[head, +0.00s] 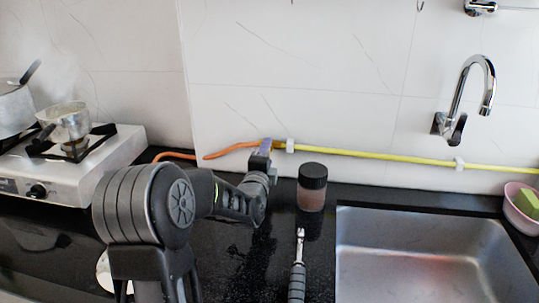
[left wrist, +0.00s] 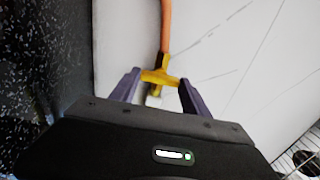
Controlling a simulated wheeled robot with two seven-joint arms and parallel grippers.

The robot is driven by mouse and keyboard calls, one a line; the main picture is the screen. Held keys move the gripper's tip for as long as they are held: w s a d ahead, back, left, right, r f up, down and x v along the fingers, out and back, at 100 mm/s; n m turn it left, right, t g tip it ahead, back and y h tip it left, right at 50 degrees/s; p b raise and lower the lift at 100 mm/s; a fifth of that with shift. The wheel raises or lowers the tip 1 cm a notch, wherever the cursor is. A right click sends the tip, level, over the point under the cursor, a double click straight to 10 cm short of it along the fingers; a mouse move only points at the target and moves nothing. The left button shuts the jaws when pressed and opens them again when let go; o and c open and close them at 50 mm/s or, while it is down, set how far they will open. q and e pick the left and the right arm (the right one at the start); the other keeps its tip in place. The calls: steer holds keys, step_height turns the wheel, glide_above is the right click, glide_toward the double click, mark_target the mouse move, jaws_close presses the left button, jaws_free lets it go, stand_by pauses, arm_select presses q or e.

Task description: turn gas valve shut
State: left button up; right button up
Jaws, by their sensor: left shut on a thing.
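The gas valve's yellow handle (left wrist: 160,77) sits between the fingers of my left gripper (left wrist: 160,92) in the left wrist view, and the fingers are shut on it. The handle lies across the line of the orange hose (left wrist: 166,30). In the head view my left gripper (head: 265,147) is at the wall, where the orange hose (head: 230,149) meets the yellow gas pipe (head: 380,155); it hides most of the valve there. My right gripper is not in view.
A stove (head: 65,165) with a steaming pot (head: 66,122) stands at left. A dark-lidded jar (head: 312,190) stands just right of my gripper. A dark-handled tool (head: 297,280) lies in front of it. A steel sink (head: 430,250) is at right, under a tap (head: 470,85).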

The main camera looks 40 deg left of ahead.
arm_select(q)
steer(key=shift+d, duration=0.15)
steer(key=o, duration=1.4)
steer(key=shift+v, duration=3.8)
steer(key=shift+r, duration=0.1)
